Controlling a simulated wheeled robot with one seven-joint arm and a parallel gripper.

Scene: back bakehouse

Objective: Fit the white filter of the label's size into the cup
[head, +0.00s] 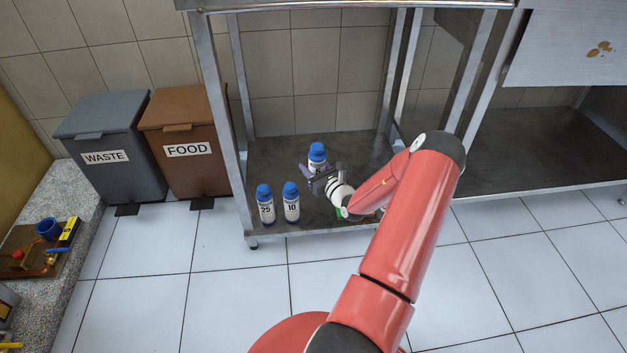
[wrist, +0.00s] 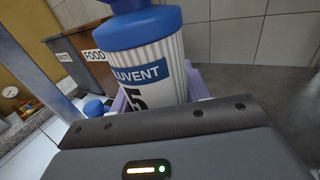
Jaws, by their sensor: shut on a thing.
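A white filter (head: 317,158) with a blue cap is in my gripper (head: 322,180) over the lower shelf. In the wrist view its ribbed white body (wrist: 150,57) fills the middle between pale purple fingers; its label shows "LUVENT" and a "5". Its base is hidden, so I cannot tell whether it touches the shelf. Two similar white filters stand upright at the shelf's front left, one marked 25 (head: 266,206) and one marked 10 (head: 291,205). A blue cup (head: 47,229) is on a board at far left, beside a yellow label (head: 70,231) too small to read.
The lower steel shelf (head: 280,150) has metal legs at its corners. A grey WASTE bin (head: 112,150) and a brown FOOD bin (head: 187,145) stand left of it. A speckled ledge (head: 88,200) carries the board. The tiled floor in front is clear.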

